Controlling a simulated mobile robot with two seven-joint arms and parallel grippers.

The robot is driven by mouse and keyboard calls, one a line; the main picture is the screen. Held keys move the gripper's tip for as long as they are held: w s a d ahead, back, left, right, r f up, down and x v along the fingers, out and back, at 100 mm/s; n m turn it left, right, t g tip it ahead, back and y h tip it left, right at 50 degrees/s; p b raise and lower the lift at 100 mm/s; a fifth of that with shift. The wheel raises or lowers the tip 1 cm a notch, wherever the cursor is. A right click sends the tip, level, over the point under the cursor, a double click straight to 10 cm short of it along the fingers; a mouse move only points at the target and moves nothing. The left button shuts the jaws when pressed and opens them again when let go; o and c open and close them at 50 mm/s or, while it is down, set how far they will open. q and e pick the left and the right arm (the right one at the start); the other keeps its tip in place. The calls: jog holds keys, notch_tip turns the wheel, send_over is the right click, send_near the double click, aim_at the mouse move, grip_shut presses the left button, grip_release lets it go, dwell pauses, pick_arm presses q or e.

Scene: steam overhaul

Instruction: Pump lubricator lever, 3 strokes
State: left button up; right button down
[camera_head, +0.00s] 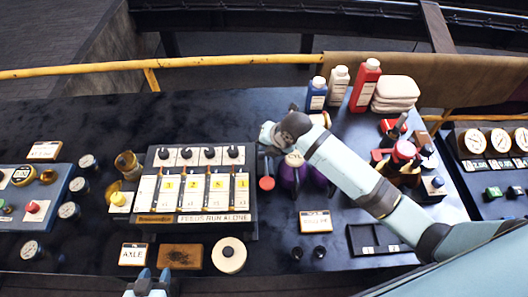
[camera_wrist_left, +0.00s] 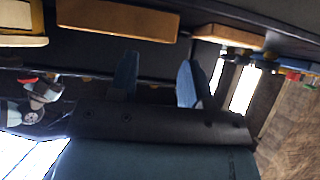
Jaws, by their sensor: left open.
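The lubricator (camera_head: 203,188) is a dark box with several numbered windows and black knobs along its top, left of centre in the head view. A red round knob (camera_head: 266,183), which looks like its lever end, shows at its right side. My right gripper (camera_head: 268,136) is just above and beside the lubricator's upper right corner; its fingers are too unclear to tell what they touch. My left gripper (camera_head: 154,278) is low at the bench's front edge, below the wooden block, away from the lubricator. Its two blue fingers stand apart and empty in the left wrist view (camera_wrist_left: 157,80).
An AXLE card (camera_head: 132,254), a wooden block (camera_head: 180,256) and a white round roll (camera_head: 229,255) lie in front of the lubricator. Bottles (camera_head: 338,85) and white pads (camera_head: 396,92) stand at the back right.

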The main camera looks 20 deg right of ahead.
pick_arm(q)
jog(key=shift+w+r, duration=0.1)
jog(key=shift+w, duration=0.1)
pick_arm(e)
jog(key=shift+s+f, duration=0.15)
jog(key=shift+f, duration=0.15)
